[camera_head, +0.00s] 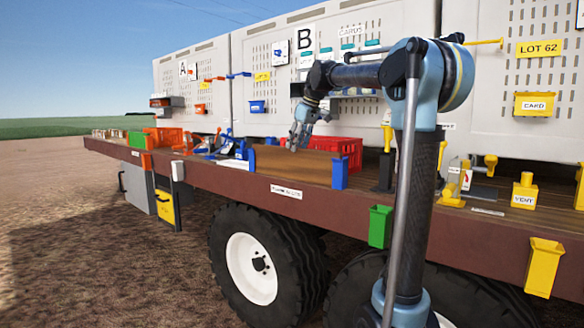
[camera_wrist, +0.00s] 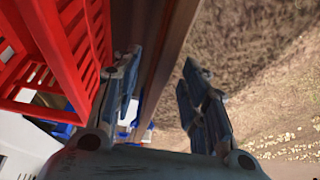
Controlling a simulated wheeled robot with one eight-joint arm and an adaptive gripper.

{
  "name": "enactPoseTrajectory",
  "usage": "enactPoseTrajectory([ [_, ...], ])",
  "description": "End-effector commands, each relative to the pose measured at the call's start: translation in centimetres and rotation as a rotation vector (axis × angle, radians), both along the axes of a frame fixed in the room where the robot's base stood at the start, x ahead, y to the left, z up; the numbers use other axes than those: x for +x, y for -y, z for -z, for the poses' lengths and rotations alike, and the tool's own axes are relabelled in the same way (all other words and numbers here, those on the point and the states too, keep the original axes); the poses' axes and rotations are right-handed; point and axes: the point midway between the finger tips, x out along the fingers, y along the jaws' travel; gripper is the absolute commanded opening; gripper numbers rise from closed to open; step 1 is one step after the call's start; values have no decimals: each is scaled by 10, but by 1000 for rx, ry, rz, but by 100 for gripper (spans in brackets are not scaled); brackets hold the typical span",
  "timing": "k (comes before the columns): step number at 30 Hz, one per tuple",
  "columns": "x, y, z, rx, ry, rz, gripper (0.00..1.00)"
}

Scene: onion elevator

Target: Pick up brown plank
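The brown plank (camera_head: 290,165) stands on its long edge on the trailer bed. Its right end is at a blue upright holder (camera_head: 340,173), and its left end is near another blue holder (camera_head: 251,160). My gripper (camera_head: 298,138) is just above the plank's upper edge, pointing down. In the wrist view my gripper's fingers (camera_wrist: 160,62) are spread apart, with a brown strip (camera_wrist: 165,55) that looks like the plank between or below them. No contact with the plank shows.
A red crate (camera_head: 338,147) stands close behind the plank, and its lattice side (camera_wrist: 65,60) is left of the fingers in the wrist view. White perforated panels (camera_head: 280,90) rise behind. Blue parts (camera_head: 215,147) lie left. Open ground is in front.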

Motion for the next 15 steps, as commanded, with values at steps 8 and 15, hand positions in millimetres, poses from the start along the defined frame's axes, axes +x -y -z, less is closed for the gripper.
enactPoseTrajectory([
  [8, 5, -6, 16, 0, 0, 0, 40],
  [15, 13, -19, 44, -1, 0, 1, 40],
])
